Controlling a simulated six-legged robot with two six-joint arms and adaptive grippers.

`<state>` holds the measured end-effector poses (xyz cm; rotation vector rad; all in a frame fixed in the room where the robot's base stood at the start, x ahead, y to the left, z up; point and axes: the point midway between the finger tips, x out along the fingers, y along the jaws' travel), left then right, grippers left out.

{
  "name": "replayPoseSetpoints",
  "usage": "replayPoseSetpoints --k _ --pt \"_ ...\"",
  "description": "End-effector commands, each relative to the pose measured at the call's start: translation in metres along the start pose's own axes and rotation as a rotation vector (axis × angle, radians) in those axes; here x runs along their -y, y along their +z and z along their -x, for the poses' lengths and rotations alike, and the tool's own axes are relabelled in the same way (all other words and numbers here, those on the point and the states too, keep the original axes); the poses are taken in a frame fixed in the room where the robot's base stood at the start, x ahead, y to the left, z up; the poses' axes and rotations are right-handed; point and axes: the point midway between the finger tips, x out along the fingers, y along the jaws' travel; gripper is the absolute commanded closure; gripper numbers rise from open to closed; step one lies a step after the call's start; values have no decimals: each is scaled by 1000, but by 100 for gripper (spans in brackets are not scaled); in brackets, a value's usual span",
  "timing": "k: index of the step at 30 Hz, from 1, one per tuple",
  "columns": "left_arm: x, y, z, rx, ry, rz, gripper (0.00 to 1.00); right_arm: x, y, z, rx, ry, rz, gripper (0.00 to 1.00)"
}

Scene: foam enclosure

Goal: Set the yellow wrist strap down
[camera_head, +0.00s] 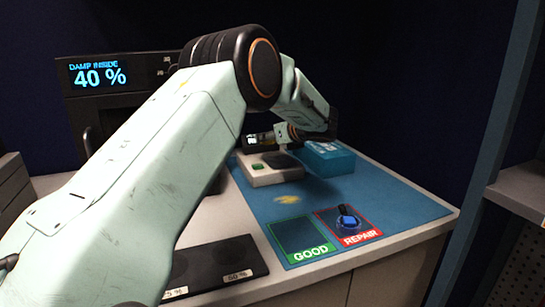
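My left arm crosses the view from the lower left, and its wrist end bends down over the back of the blue mat (408,205). My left gripper (328,124) is small, dark and partly hidden there, so its fingers and grip do not show clearly. A flat yellow patch (287,198) lies on the mat; I cannot tell whether it is a strap or a printed mark. No yellow wrist strap shows clearly. The green GOOD square (301,238) looks empty. A blue strap-like item (347,218) lies on the red REPAIR square (362,238). My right gripper is out of view.
A pale tester (262,177) with a green button and a blue box (328,159) stand behind the squares. A dark cabinet (125,75) reads "DAMP INSIDE 40 %". A black labelled plate (212,266) lies in front. A grey shelf (522,190) is at right.

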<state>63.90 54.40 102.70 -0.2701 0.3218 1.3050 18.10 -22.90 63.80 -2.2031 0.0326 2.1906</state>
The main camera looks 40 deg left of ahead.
Motion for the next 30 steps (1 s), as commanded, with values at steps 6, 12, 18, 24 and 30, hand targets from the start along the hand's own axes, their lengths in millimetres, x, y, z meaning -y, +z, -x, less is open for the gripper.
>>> replayPoseSetpoints --k 6,12,18,24,30 --pt "1 -23 -10 -1 1 -1 74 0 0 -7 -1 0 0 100" --pt "2 -50 -22 0 1 -1 74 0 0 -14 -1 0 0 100" --pt "4 -49 -23 1 0 2 74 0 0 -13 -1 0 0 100" --pt "4 -50 -23 0 1 2 44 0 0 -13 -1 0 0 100" --pt "4 -50 -23 0 1 1 31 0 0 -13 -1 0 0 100"
